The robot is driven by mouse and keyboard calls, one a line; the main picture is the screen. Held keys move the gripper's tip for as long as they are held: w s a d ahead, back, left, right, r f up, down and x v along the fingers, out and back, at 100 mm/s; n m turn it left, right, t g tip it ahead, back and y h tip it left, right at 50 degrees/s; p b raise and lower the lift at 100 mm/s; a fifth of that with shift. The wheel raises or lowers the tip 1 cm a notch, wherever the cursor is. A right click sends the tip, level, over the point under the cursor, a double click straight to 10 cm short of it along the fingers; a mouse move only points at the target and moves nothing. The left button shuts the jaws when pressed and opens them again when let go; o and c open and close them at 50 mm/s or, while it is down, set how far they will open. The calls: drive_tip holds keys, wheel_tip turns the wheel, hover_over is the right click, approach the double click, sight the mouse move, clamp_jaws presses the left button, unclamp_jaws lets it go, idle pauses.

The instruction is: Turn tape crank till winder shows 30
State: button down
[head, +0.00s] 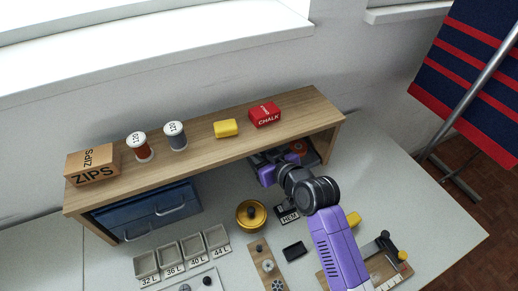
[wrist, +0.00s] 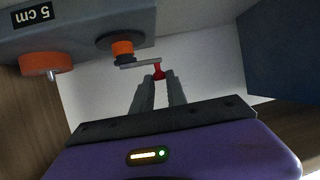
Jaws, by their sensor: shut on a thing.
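The tape winder is a grey box (wrist: 90,27) with an upside-down "5 cm" label, at the upper left of the wrist view. An orange disc (wrist: 46,64) and an orange hub (wrist: 122,48) stick out of it. A thin grey crank arm (wrist: 139,65) runs from the hub to a small red crank knob (wrist: 158,72). My gripper (wrist: 160,80) is shut on the red knob, its two grey fingers either side of it. In the head view the gripper is under the wooden shelf, its fingertips hidden. I see no winder count I can read.
The shelf (head: 220,142) overhangs the work area and carries a ZIPS box (head: 92,165), two spools, a yellow block and a red chalk box (head: 265,114). A blue drawer unit (head: 150,209) stands under it at left.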

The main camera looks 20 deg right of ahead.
drive_tip(key=shift+w+a+r+m+h+p, duration=0.1)
drive_tip(key=shift+w+m+h+p, duration=0.05)
drive_tip(key=shift+m+h+p, duration=0.35)
drive_tip(key=shift+w+a+m+h+p, duration=0.15)
drive_tip(key=shift+m+h+p, duration=0.25)
drive_tip(key=shift+h, duration=0.2)
drive_tip(key=shift+w+f+m+h+b, duration=0.2)
drive_tip(key=shift+w+m+h+b, duration=0.2)
drive_tip(key=shift+m+h, duration=0.6)
drive_tip(key=m+h+b, duration=0.1)
drive_tip(key=b, duration=0.1)
drive_tip(key=w+m+g+h+b, duration=0.1)
drive_tip(key=m+h+b, duration=0.1)
drive_tip(key=b, duration=0.1)
drive_tip(key=shift+d+f+h, duration=0.1)
drive_tip(key=shift+f+h, duration=0.1)
drive_tip(key=shift+h, duration=0.1)
drive_tip(key=h+b, duration=0.1)
drive_tip(key=m+g+b, duration=0.1)
drive_tip(key=m+h+b, duration=0.1)
drive_tip(key=shift+w+d+r+g+h, duration=0.2)
drive_tip(key=shift+w+d+g+h, duration=0.1)
drive_tip(key=shift+w, duration=0.1)
drive_tip(key=c, duration=1.4)
unclamp_jaws()
drive_tip(key=shift+r, duration=0.1)
